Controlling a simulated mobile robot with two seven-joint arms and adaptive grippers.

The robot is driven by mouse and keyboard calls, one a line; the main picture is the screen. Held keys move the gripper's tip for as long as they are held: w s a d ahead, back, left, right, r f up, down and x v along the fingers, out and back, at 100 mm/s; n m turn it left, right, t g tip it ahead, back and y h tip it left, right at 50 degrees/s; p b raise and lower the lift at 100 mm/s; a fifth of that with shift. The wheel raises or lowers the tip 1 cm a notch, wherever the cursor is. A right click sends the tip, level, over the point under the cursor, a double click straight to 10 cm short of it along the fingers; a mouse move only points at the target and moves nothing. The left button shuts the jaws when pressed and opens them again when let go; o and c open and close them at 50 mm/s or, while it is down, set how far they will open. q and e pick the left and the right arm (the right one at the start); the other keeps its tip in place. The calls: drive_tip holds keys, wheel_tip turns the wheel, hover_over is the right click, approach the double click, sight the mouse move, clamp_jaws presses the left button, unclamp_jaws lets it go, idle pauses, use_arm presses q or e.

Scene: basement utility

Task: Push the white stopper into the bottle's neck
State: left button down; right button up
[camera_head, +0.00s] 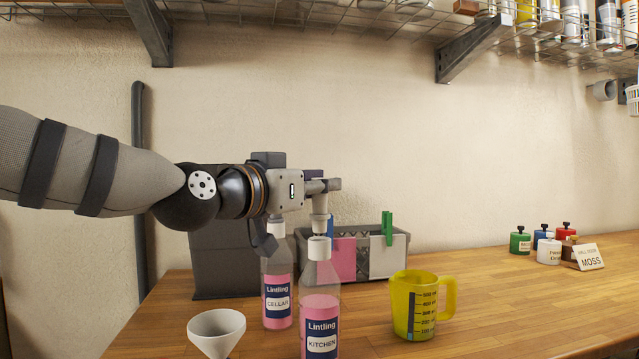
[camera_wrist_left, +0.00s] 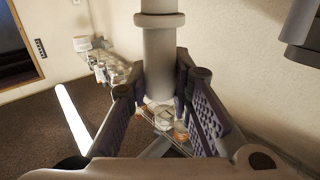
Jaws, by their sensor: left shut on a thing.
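My left gripper (camera_head: 322,185) is shut on the white stopper (camera_head: 320,222), which points down from the fingers. The stopper is also between the finger pads of the left gripper (camera_wrist_left: 165,110) in the left wrist view, as a pale flanged cylinder (camera_wrist_left: 163,60). The stopper's lower end is right above the white-rimmed neck of the KITCHEN bottle (camera_head: 320,305), roughly in line with it. I cannot tell whether they touch. This clear bottle stands upright with pink liquid. The CELLAR bottle (camera_head: 277,285) stands just behind it to the left, with a white top. My right gripper is out of view.
A white funnel (camera_head: 216,330) stands front left and a yellow measuring jug (camera_head: 410,305) to the right of the bottles. A grey crate (camera_head: 398,262) with a green peg is behind. Small coloured pots (camera_head: 548,250) and a MOSS card (camera_head: 590,257) stand far right.

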sight(315, 208)
use_arm(q)
drive_tip(key=shift+f, duration=1.8)
drive_tip(key=c, duration=1.4)
unclamp_jaws()
drive_tip(key=shift+o, duration=0.2)
drive_tip(key=v, duration=1.2)
